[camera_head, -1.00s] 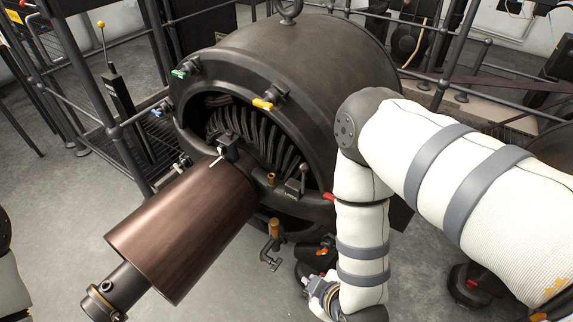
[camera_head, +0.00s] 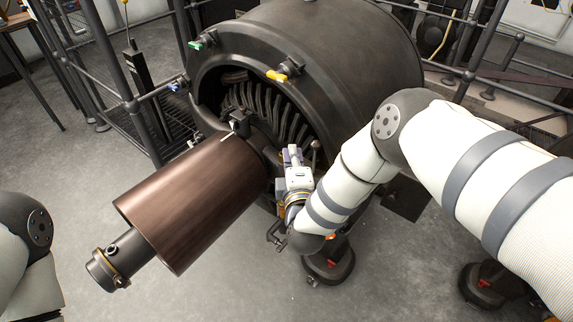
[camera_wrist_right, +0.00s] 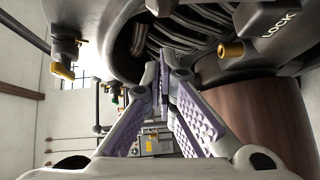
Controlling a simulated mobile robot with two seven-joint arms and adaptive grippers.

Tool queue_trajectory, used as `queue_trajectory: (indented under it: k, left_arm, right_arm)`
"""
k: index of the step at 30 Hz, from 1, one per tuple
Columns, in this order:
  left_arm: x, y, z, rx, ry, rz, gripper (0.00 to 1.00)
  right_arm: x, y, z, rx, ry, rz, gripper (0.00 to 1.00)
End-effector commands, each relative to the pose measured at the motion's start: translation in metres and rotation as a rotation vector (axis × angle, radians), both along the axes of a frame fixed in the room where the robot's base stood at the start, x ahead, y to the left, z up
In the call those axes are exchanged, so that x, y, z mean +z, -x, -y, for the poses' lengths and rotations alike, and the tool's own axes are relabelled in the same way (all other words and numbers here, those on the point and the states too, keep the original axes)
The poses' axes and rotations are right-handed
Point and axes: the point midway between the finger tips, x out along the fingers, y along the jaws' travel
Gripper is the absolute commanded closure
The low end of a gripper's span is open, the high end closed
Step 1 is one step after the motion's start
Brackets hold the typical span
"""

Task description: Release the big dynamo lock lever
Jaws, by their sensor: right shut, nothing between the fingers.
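The big dynamo (camera_head: 335,50) is a dark drum with a ring of coils in its open front. A short lever with a dark round knob (camera_head: 315,146) stands on its front, just right of my right gripper (camera_head: 292,153). A plate marked LOCK (camera_wrist_right: 280,25) shows at the upper right in the right wrist view. My right gripper is shut and empty, its fingertips meeting in the wrist view (camera_wrist_right: 165,72) below the dynamo's front. Contact with the lever cannot be told, and its base is hidden. My left gripper is out of view.
A brown roller (camera_head: 190,205) on a shaft juts from the dynamo to the lower left, close beside my right gripper. Coloured taps, one yellow (camera_head: 276,75) and one green (camera_head: 197,44), sit on the rim. Railings stand at the left. Open floor lies at the front.

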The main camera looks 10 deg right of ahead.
Motion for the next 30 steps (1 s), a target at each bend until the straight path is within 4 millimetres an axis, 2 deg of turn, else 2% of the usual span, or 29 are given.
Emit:
queue_trajectory:
  k: [1, 6, 16, 21, 30]
  left_arm:
    - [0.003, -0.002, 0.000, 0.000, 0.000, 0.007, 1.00]
    - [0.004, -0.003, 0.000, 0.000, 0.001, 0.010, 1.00]
    - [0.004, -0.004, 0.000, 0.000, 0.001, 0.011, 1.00]
    - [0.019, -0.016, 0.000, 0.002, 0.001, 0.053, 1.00]
    - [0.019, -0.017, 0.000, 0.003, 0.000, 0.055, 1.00]
  right_arm:
    - [0.005, -0.002, 0.007, -0.001, -0.001, 0.007, 1.00]
    - [0.003, -0.003, 0.019, 0.001, -0.002, 0.006, 1.00]
    - [0.003, -0.002, 0.020, 0.002, -0.005, 0.004, 1.00]
    - [0.018, -0.013, 0.031, 0.005, -0.090, -0.053, 1.00]
    - [0.009, -0.015, 0.036, 0.001, -0.137, -0.099, 1.00]
